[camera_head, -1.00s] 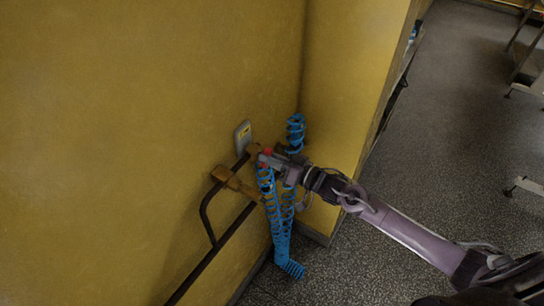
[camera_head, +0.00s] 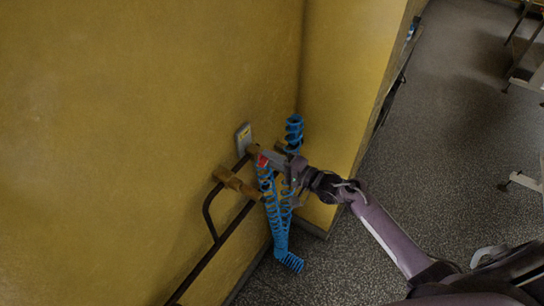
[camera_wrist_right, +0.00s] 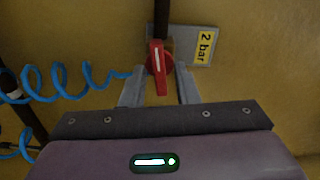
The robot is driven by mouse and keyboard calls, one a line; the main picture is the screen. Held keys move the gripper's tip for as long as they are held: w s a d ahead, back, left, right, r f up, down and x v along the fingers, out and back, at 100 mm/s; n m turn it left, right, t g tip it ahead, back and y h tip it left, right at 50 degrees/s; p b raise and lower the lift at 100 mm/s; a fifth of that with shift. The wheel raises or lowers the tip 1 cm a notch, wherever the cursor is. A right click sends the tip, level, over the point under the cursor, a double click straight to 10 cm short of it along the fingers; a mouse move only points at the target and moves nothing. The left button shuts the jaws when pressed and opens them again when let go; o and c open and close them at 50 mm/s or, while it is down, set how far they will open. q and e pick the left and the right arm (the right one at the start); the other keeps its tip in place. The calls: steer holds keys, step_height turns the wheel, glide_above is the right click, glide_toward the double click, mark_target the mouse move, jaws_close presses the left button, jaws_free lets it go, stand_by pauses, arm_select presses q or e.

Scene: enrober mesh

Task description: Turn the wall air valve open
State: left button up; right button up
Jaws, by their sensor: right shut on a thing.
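The air valve's red handle (camera_wrist_right: 158,62) has a white stripe and points nearly straight up and down in the right wrist view. It shows as a small red patch (camera_head: 262,161) by the wall pipe in the head view. My right gripper (camera_wrist_right: 160,88) has a finger on each side of the handle and is shut on it; it also shows in the head view (camera_head: 268,158). The valve body behind the handle is mostly hidden. My left gripper is not in view.
A coiled blue hose (camera_head: 279,225) hangs beside the valve, close to my gripper. Dark pipes (camera_head: 208,254) with brass-coloured fittings (camera_head: 236,183) run along the yellow wall. A grey plate with a "2 bar" label (camera_wrist_right: 204,46) sits behind. Open speckled floor (camera_head: 440,130) lies to the right.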

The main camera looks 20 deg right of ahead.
steer(key=shift+m, duration=0.7)
steer(key=o, duration=0.6)
steer(key=b+v, duration=0.1)
steer(key=v, duration=0.6)
steer(key=shift+s+d, duration=0.25)
steer(key=shift+f, duration=0.15)
